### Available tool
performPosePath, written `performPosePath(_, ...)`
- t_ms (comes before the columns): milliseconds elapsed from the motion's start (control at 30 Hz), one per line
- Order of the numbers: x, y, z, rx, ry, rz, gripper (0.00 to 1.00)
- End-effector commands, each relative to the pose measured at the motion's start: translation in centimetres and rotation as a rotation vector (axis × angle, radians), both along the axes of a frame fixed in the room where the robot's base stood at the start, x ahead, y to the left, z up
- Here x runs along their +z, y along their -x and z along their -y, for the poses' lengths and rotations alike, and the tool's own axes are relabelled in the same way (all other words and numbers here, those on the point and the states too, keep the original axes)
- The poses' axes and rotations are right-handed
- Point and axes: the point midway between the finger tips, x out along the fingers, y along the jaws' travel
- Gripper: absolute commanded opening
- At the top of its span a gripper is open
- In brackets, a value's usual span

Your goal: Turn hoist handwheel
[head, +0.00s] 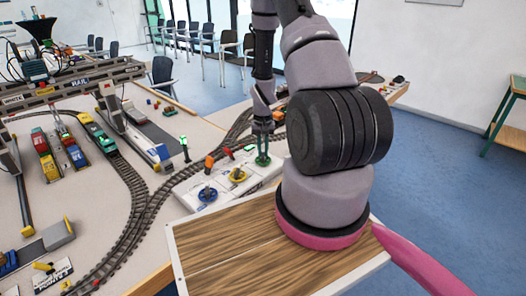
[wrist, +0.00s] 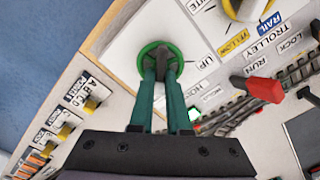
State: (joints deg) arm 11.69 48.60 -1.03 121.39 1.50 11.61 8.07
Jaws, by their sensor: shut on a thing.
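The green hoist handwheel (wrist: 181,62) is on the pale control panel, beside labels that read UP and, partly, HO. It also shows in the head view (head: 263,161) at the panel's far end. My gripper (wrist: 160,74) reaches down onto this wheel, its teal fingertips inside the green rim and shut on it. In the head view my gripper (head: 263,143) stands above the wheel, pointing down. The fingers hide part of the wheel and its middle.
A yellow handwheel (head: 238,175) and a blue handwheel (head: 208,195) sit on the same panel. A red lever (wrist: 264,89) is right of the green wheel. Model tracks (head: 140,195) and a train (head: 98,133) fill the table to the left. Open floor lies right.

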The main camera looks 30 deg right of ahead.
Motion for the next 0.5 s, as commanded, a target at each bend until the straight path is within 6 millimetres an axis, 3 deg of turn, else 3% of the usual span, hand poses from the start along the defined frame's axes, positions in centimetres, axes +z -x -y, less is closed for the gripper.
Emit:
performPosePath(100, 0.03, 0.0, 0.01, 0.0, 0.0, 0.0, 0.0)
performPosePath(133, 0.03, 0.0, 0.01, 0.0, 0.0, 0.0, 0.23)
performPosePath(200, 0.03, 0.0, 0.01, 0.0, 0.0, 0.0, 0.45)
performPosePath(500, 0.07, -0.01, 0.0, 0.001, 0.0, 0.0, 0.45)
